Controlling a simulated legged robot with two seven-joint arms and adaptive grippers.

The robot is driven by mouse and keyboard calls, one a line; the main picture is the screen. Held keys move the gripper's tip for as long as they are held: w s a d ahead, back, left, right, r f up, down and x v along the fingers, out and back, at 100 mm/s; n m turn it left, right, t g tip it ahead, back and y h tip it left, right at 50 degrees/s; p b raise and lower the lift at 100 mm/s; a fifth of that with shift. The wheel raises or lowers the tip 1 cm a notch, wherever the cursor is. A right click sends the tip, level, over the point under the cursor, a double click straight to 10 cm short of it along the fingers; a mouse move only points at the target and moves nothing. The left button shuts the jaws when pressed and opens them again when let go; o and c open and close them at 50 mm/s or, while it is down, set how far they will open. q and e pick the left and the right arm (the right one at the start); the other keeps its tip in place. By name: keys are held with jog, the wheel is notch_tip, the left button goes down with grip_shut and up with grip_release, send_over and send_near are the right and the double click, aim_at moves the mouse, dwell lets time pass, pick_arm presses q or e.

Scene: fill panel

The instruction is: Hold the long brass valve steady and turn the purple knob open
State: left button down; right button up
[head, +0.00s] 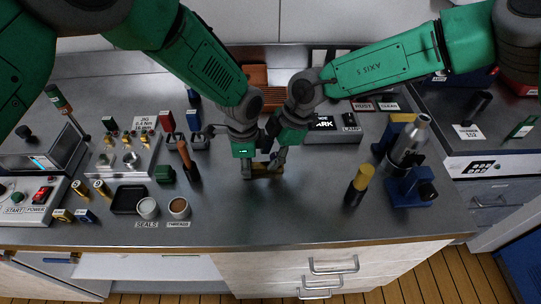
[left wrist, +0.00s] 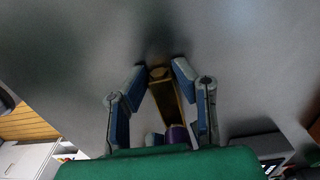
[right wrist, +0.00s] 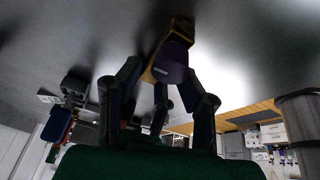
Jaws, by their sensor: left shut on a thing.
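The long brass valve (head: 266,170) is on the bench in the middle of the head view, partly hidden under both grippers. In the left wrist view the brass body (left wrist: 165,95) runs between the fingertips. My left gripper (left wrist: 159,72) is shut on the valve body. The purple knob (right wrist: 172,62) shows in the right wrist view at the valve's near end, and partly in the left wrist view (left wrist: 177,134). My right gripper (right wrist: 163,72) is open, its fingertips spread on either side of the knob. I cannot tell whether they touch it.
A screwdriver-like tool (head: 189,160) stands left of the grippers. A black tray (head: 129,199) and two cups (head: 148,208) lie front left. A yellow-topped black tool (head: 358,185) and a blue stand with a silver cylinder (head: 408,145) are right. The bench front centre is clear.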

jog(key=shift+o, duration=0.5)
jog(key=shift+s+d, duration=0.1)
jog(key=shift+d, duration=0.1)
jog(key=v, duration=1.2)
jog(key=shift+f, duration=0.1)
jog(key=s+d+f+n+t+h, duration=0.1)
jog(key=s+d+f+n+t, duration=0.3)
jog(key=n, duration=0.6)
jog(key=s+n+t+y, duration=0.2)
jog(key=n+y, duration=0.1)
jog(key=n, duration=1.1)
jog(key=x, duration=0.7)
jog(key=a+r+x, duration=0.1)
jog(key=x, duration=0.3)
jog(key=shift+w+a, duration=0.15)
jog(key=shift+w, duration=0.1)
